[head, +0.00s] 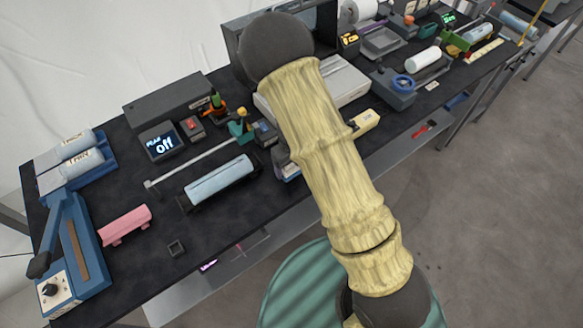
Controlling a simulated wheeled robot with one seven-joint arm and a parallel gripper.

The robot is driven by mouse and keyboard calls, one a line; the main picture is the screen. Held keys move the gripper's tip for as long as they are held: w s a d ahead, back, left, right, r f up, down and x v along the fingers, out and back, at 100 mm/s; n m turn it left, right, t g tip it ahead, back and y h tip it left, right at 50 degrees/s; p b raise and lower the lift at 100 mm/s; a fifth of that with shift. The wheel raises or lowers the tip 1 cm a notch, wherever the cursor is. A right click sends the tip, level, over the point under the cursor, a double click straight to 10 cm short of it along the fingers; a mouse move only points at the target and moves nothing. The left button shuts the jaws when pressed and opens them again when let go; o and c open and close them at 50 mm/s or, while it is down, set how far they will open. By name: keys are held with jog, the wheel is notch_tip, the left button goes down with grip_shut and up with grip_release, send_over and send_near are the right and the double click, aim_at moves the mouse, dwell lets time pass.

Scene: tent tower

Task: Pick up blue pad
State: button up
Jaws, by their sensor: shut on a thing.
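I cannot pick out a blue pad with certainty. A light blue rolled or padded piece (220,180) lies in a black cradle left of my arm. A small white and blue thing (290,171) shows in part at the left edge of my sleeved arm, too covered to identify. My arm, in a yellow sleeve, crosses the middle of the head view and hides part of the table. My gripper does not show, so its hold on anything is hidden.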

notch_tip(320, 180, up, 8)
dwell(0.5)
